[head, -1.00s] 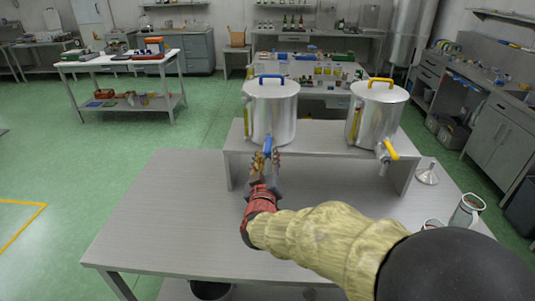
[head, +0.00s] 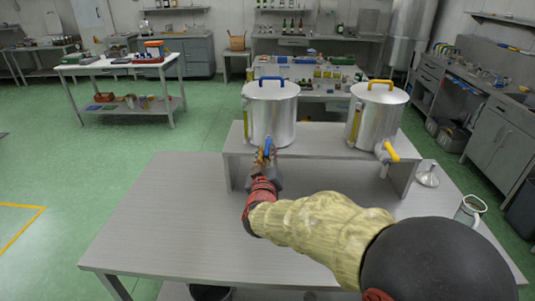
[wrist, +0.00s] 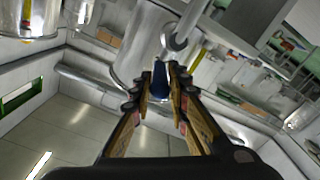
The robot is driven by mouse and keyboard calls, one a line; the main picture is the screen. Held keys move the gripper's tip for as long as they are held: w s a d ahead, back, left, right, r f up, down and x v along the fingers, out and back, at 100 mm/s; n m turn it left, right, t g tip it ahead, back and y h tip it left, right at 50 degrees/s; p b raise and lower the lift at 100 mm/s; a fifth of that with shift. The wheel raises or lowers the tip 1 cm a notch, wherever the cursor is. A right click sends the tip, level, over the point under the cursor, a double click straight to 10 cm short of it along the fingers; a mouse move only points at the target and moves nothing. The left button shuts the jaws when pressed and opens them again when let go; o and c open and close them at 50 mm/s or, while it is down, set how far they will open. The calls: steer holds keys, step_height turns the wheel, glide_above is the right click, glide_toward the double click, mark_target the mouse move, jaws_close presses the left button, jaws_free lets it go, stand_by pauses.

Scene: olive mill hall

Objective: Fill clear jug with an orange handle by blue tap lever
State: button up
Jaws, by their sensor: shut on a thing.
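The left steel tank (head: 270,112) has a blue top handle and a blue tap lever (head: 267,148) low on its front. My gripper (head: 264,156) is at this lever with its fingers shut on it. In the wrist view the dark blue lever (wrist: 160,88) sits between the fingertips (wrist: 160,84), below the metal tap (wrist: 174,46). I cannot make out an orange handle. A pale, jug-like vessel (head: 468,209) stands at the table's right edge, partly behind my arm. The spot below the blue tap is hidden by my gripper and arm.
A second steel tank (head: 377,113) with a yellow tap lever (head: 391,152) stands beside the first on a raised grey shelf (head: 315,145). A metal funnel (head: 427,177) lies to the right. The table's left part (head: 170,215) is clear. A dark bucket (head: 210,292) is below.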

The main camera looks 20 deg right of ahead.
jaws_close()
stand_by(0.5)
steer(key=w+a+m+g+h+p, duration=0.4)
steer(key=m+g+h+p, duration=0.5)
steer(key=p, duration=0.4)
steer(key=shift+w+a+h, duration=0.25)
steer(key=shift+a+h, duration=0.35)
steer(key=shift+h, duration=0.1)
steer(key=shift+o, duration=2.4)
jaws_free()
steer(key=shift+w, duration=0.1)
steer(key=shift+o, duration=0.5)
steer(key=shift+a, duration=0.1)
